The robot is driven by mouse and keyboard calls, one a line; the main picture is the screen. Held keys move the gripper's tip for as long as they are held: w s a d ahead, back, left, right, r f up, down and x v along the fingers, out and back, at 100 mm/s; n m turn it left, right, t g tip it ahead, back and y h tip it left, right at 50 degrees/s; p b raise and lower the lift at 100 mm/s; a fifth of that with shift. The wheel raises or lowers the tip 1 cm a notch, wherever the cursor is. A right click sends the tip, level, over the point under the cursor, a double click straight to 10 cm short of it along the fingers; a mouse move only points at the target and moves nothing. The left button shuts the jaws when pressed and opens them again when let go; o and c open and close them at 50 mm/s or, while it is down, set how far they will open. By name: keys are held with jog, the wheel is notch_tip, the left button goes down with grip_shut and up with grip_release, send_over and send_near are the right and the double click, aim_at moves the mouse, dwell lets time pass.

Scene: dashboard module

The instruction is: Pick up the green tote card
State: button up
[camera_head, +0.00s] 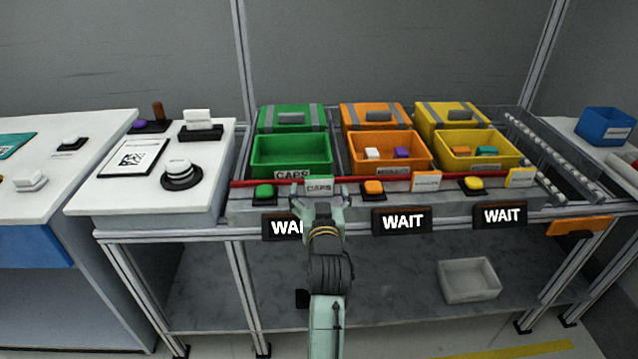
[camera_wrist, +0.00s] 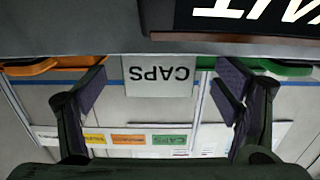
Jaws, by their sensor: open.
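The green tote card (camera_head: 319,186), a small pale-green card marked CAPS, stands at the front of the rack before the green tote (camera_head: 291,155). In the wrist view the same card (camera_wrist: 158,76) appears upside down and greyish. My gripper (camera_head: 326,199) is open and sits right at the card, in front of it. In the wrist view my gripper (camera_wrist: 163,88) has one finger on each side of the card, with a gap to both. Nothing is held. The gripper hides part of the card's surroundings in the head view.
The orange tote (camera_head: 388,170) and yellow tote (camera_head: 475,165) stand to the right, with an orange card (camera_head: 426,181) and yellow card (camera_head: 521,177) in front. A red bar (camera_head: 460,182) crosses the rack. Green (camera_head: 264,191) and orange (camera_head: 372,187) buttons flank my gripper. WAIT signs (camera_head: 402,221) hang below.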

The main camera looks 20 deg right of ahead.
jog(key=shift+x, duration=1.4)
jog(key=shift+c, duration=0.3)
jog(key=c, duration=1.1)
jog(key=shift+o, duration=0.2)
jog(key=shift+p, duration=0.3)
